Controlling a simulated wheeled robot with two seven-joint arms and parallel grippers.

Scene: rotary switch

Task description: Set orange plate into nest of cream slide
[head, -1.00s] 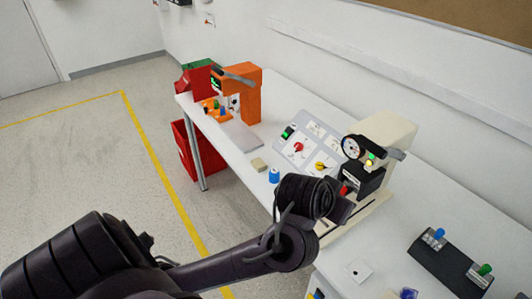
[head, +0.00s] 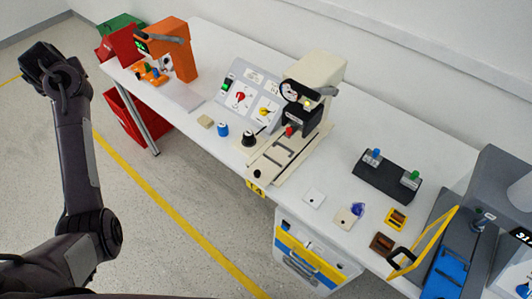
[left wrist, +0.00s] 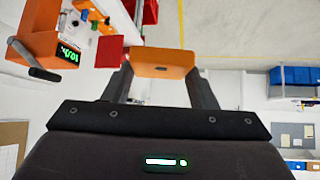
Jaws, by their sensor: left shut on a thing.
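My left gripper (left wrist: 160,72) is shut on an orange plate (left wrist: 160,60), which sits between its fingertips in the left wrist view. In the head view my left arm reaches up at the far left, off the table; its fingers and the plate cannot be made out there. The cream slide (head: 281,152) lies at the foot of the cream press (head: 318,72), near the table's front edge, with framed recesses on top. I see no plate on it. My right gripper is not in view.
The orange press (head: 180,52) stands at the table's far left, by red and green bins. A switch panel (head: 247,97), blue knob (head: 222,129) and black knob (head: 249,139) stand left of the slide. A black button box (head: 387,178) is to its right.

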